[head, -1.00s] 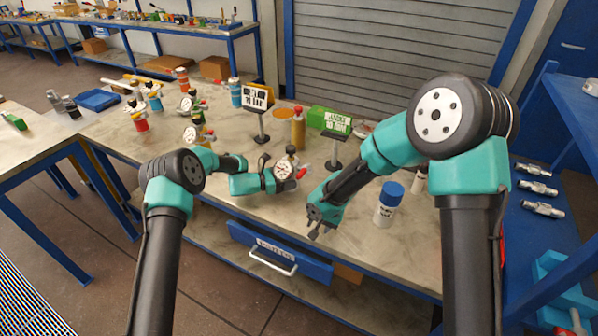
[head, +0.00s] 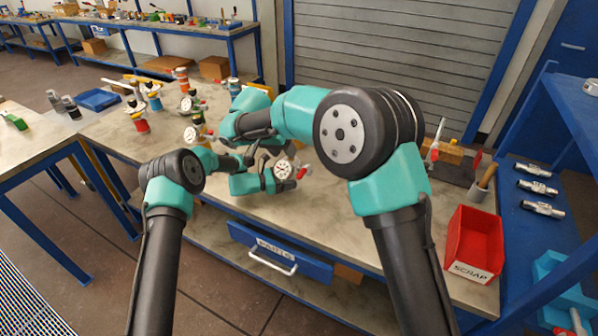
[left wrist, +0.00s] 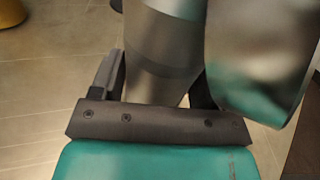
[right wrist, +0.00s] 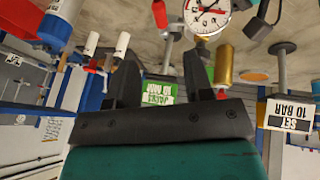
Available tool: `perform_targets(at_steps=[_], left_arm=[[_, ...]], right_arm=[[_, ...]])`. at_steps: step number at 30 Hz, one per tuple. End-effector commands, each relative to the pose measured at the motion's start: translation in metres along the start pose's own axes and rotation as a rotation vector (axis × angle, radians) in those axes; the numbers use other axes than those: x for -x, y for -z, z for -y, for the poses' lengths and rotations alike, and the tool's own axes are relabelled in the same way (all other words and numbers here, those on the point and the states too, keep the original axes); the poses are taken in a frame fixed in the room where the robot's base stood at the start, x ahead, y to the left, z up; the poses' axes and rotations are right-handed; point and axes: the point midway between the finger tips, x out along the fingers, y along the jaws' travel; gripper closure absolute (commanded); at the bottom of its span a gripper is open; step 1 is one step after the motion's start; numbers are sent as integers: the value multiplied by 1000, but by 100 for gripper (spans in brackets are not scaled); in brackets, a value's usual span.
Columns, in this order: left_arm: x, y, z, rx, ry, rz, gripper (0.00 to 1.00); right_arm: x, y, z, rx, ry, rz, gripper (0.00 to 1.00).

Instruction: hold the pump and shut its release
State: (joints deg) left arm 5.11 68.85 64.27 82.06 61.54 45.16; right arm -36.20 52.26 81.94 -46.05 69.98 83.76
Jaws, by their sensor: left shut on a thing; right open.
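The pump's white dial gauge (head: 283,170) shows just right of my left gripper (head: 270,181) in the head view, with a red part (head: 303,171) beside it. My left gripper is shut on the pump, whose grey cylinder (left wrist: 158,50) stands between its fingers in the left wrist view. My right gripper (right wrist: 160,80) is open with nothing between its fingers. In the right wrist view the gauge (right wrist: 206,17) is at the top, apart from the fingers, with a red lever (right wrist: 159,14) and a black knob (right wrist: 257,27) either side. I cannot tell which is the release.
A red scrap bin (head: 472,245) stands at the bench's right end. Other gauged vessels (head: 188,103) stand at the back left. A gold bottle (right wrist: 223,63), a green jacks sign (right wrist: 160,92) and a set-pressure sign (right wrist: 288,115) are near my right gripper.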

Motion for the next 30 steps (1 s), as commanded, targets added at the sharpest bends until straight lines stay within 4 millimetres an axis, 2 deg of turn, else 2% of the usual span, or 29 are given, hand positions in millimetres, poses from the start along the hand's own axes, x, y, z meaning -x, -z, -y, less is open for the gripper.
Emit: perform_targets(at_steps=[9, 14, 20, 30], left_arm=[[0, 0, 0, 0, 0, 0, 50], [0, 0, 0, 0, 0, 0, 50], [0, 0, 0, 0, 0, 0, 50], [0, 0, 0, 0, 0, 0, 50]], right_arm=[[1, 0, 0, -1, -2, -1, 53], [-5, 0, 0, -1, -3, -1, 53], [-27, 0, 0, -2, -3, 0, 53], [-84, 0, -1, 0, -4, 1, 53]])
